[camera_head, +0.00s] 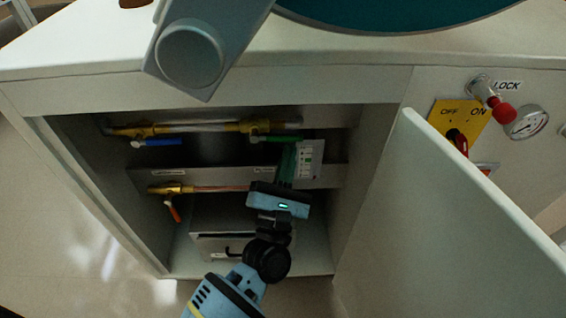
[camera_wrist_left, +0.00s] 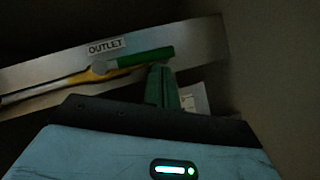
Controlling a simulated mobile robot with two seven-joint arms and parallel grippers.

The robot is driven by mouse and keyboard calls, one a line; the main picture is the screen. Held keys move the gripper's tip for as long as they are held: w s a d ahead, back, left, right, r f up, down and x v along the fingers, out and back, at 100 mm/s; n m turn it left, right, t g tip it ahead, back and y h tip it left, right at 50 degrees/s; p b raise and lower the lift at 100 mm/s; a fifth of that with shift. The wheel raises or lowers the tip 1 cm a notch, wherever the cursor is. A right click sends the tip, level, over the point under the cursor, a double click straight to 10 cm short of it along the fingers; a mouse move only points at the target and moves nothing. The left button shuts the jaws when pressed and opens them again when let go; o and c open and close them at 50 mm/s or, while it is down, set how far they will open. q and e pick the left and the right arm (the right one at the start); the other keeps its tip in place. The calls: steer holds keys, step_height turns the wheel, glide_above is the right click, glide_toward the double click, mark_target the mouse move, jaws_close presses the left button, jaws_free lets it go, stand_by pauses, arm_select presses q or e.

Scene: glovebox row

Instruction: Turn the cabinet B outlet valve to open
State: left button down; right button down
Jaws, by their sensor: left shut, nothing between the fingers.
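The open cabinet holds an upper pipe with a green-handled valve (camera_head: 275,139) at its right and a blue-handled valve (camera_head: 158,142) at its left. In the left wrist view the green handle (camera_wrist_left: 145,57) lies roughly along the pipe, just below the OUTLET label (camera_wrist_left: 106,46). My left gripper (camera_head: 289,150) reaches into the cabinet from below. Its green fingers are shut and empty, with their tips (camera_wrist_left: 159,70) close below the right end of the green handle. I cannot tell whether they touch it. My right gripper is not in view.
A lower pipe carries an orange-handled valve (camera_head: 174,210). A grey box (camera_head: 215,220) stands on the cabinet floor. The open cabinet door (camera_head: 450,220) stands at the right. A panel with a yellow OFF/ON switch plate (camera_head: 452,113), red knob (camera_head: 502,110) and gauge (camera_head: 528,122) is beyond it.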

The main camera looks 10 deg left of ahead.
arm_select(q)
steer(key=shift+d+r, duration=0.15)
steer(key=shift+r, duration=0.2)
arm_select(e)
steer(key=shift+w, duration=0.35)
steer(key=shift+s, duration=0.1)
